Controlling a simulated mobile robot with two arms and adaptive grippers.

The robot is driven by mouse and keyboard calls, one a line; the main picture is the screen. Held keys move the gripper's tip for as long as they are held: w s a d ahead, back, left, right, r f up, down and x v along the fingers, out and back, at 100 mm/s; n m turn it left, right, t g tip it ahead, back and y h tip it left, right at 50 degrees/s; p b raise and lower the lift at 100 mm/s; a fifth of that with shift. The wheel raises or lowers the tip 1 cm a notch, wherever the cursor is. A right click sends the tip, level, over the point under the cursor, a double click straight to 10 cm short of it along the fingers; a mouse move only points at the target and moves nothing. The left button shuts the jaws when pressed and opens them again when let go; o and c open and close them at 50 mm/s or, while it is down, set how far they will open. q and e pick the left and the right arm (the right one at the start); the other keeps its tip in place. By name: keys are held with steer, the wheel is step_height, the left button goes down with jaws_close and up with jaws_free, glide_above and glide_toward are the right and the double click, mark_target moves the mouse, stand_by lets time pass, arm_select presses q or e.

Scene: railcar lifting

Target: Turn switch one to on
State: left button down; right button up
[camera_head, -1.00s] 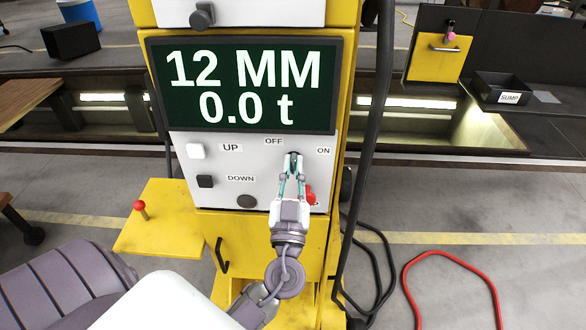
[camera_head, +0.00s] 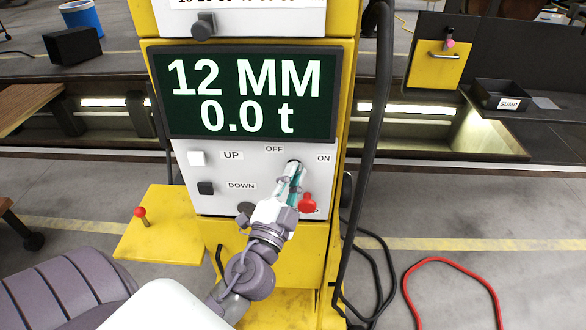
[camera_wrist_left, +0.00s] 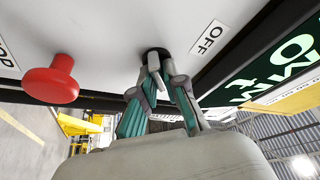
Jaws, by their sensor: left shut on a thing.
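The switch (camera_head: 293,162) is a small dark knob on the white panel (camera_head: 222,205), below the OFF label and left of the ON label. It is mostly hidden by my left gripper (camera_head: 296,170). My left gripper is shut on the switch, with its fingers leaning up and to the right toward ON. In the left wrist view the fingertips (camera_wrist_left: 160,75) meet the dark switch (camera_wrist_left: 157,53) beside the OFF label. The switch's exact angle is hidden by the fingers. The display (camera_head: 246,92) above reads 12 MM and 0.0 t. My right gripper is not seen.
A red button (camera_head: 307,202) sits just right of the gripper; it also shows in the left wrist view (camera_wrist_left: 51,81). White UP (camera_head: 197,158) and dark DOWN (camera_head: 205,188) buttons are at the panel's left. A black cable (camera_head: 376,130) hangs at the right.

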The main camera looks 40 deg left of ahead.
arm_select(q)
steer(key=m+p, duration=0.2)
steer(key=shift+m+h, duration=0.3)
steer(key=shift+h, duration=0.1)
stand_by(0.3)
steer(key=c, duration=1.2)
jaws_free()
